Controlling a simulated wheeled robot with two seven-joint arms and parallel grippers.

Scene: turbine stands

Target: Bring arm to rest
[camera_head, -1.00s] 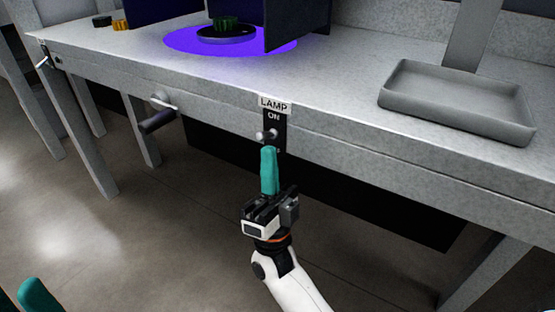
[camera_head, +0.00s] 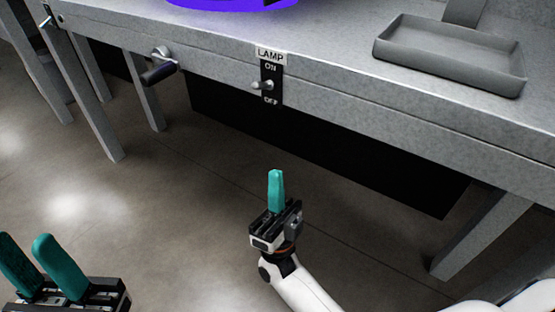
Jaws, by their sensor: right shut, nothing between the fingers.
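My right gripper (camera_head: 276,190) is in the lower middle of the head view, its teal fingers closed together and empty. It is in front of the table and below the lamp switch, touching nothing. The lamp switch (camera_head: 268,86) is a small silver toggle on a black plate marked ON and OFF, under a LAMP label on the table's front edge. My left gripper (camera_head: 42,265) is at the lower left corner, its two teal fingers apart with nothing between them.
The grey table (camera_head: 330,75) runs across the top, with a purple lit patch (camera_head: 235,3) at the top edge. A shallow grey tray (camera_head: 455,62) stands at the right. A dark-handled crank (camera_head: 160,72) sticks out of the front edge. The floor around both grippers is clear.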

